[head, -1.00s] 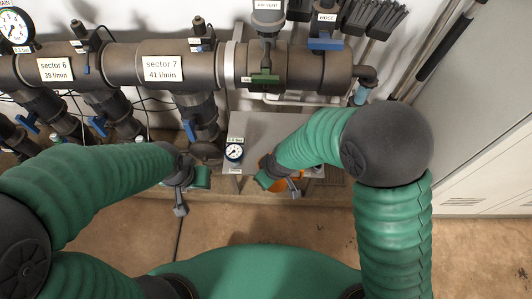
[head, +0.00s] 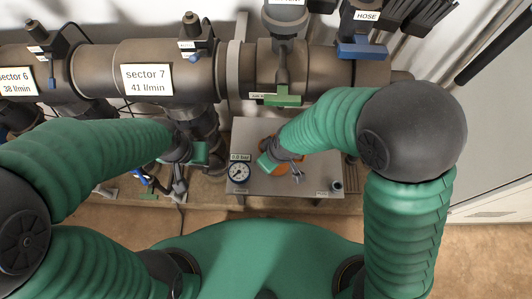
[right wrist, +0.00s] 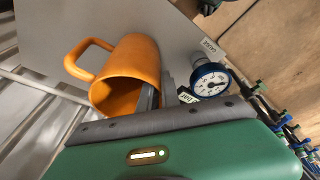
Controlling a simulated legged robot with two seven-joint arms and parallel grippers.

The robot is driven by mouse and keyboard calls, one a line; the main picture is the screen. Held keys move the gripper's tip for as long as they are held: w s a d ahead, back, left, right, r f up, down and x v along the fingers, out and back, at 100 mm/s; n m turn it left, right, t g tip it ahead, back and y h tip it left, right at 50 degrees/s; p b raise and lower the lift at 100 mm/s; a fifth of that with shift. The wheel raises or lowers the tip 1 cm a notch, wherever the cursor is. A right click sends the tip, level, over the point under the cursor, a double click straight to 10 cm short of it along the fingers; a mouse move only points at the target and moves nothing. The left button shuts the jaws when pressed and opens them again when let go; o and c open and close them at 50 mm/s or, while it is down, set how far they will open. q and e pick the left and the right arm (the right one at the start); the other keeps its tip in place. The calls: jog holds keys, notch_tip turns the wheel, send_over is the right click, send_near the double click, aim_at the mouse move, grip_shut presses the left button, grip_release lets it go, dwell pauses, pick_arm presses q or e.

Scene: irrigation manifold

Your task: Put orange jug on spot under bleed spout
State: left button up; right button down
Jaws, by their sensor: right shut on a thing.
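The orange jug (head: 283,170) shows only in part under my right gripper (head: 291,172) in the head view, over the grey bench top. In the right wrist view the jug (right wrist: 137,62) has its mouth towards the camera and its handle to the left. My right gripper is shut on the jug's wall near the rim; one finger is at the mouth. I cannot tell whether the jug touches the bench. My left gripper (head: 180,186) hangs left of the bench, and its jaw gap is unclear. The bleed spout and the spot cannot be made out; my right arm covers part of that area.
The grey bench (head: 262,135) carries a pressure gauge (head: 239,173) at its front left and a small dark round fitting (head: 337,186) at its front right. The thick sector 7 pipe (head: 150,75) runs behind. A green-handled valve (head: 283,97) hangs above the bench.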

jog(key=shift+w+f, duration=0.1)
jog(key=shift+f, duration=0.45)
jog(key=shift+a+r, duration=0.1)
jog(key=shift+r, duration=0.05)
jog(key=shift+a, duration=0.2)
jog(key=c, duration=2)
grip_release()
jog(key=o, duration=0.4)
jog(key=shift+d, duration=0.1)
pick_arm(q)
jog(key=shift+w+a+f, duration=0.1)
jog(key=shift+w+f, duration=0.05)
jog(key=shift+f, duration=0.3)
pick_arm(e)
jog(key=shift+o, duration=0.2)
